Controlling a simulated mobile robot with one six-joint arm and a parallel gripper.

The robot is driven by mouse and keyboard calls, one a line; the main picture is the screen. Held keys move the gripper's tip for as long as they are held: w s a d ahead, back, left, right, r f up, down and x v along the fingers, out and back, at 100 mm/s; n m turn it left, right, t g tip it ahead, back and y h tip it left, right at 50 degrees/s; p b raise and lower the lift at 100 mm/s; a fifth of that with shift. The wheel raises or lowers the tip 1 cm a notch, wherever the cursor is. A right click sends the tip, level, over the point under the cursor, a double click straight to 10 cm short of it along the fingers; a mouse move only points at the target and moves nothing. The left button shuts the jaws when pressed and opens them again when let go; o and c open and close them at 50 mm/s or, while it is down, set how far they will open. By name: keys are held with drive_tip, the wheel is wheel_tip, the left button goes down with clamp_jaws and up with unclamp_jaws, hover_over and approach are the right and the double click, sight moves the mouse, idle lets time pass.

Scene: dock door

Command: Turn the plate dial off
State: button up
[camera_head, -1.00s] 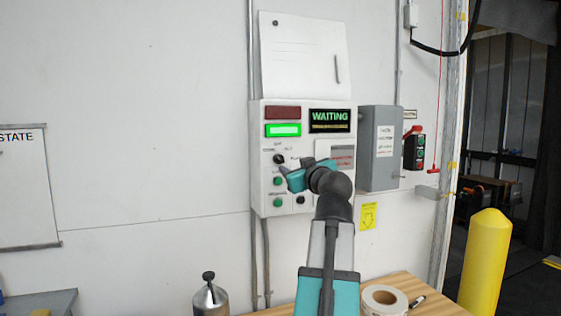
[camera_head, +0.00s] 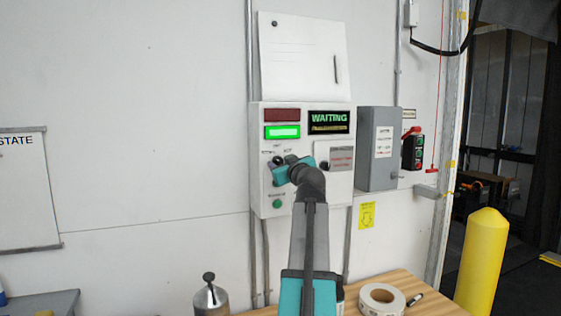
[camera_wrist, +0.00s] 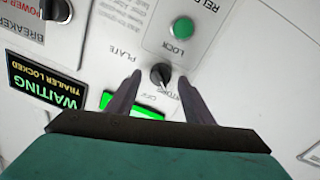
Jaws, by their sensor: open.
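The plate dial (camera_wrist: 161,75) is a small black knob on the white control panel (camera_head: 259,190), next to the printed word PLATE in the wrist view. My gripper (camera_wrist: 159,77) is open. Its two dark fingers point at the panel, one on each side of the dial, with a visible gap to it. I cannot tell how deep the fingertips reach around the knob. In the head view my gripper (camera_head: 283,163) is at the panel's left side, below the lit green lamp, and largely covers the dial.
A green LOCK button (camera_wrist: 183,29) sits close to the dial. A black BREAKER knob (camera_wrist: 57,10) and the WAITING display (camera_head: 329,120) are on the same panel. A grey box (camera_head: 376,150) is to the right. A wooden table (camera_head: 400,285) with a tape roll (camera_head: 381,300) stands below.

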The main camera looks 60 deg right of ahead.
drive_tip(key=shift+w+d, duration=0.3)
drive_tip(key=shift+w, duration=0.1)
drive_tip(key=shift+c, duration=0.4)
drive_tip(key=c, duration=1)
drive_tip(key=shift+o, duration=0.2)
drive_tip(key=shift+m, duration=0.5)
drive_tip(key=m, duration=0.3)
drive_tip(key=shift+s+r+m+b, duration=0.1)
drive_tip(key=shift+m+b, duration=0.3)
drive_tip(key=m, duration=0.4)
drive_tip(key=shift+d+m+y, duration=0.1)
drive_tip(key=shift+m+y, duration=0.2)
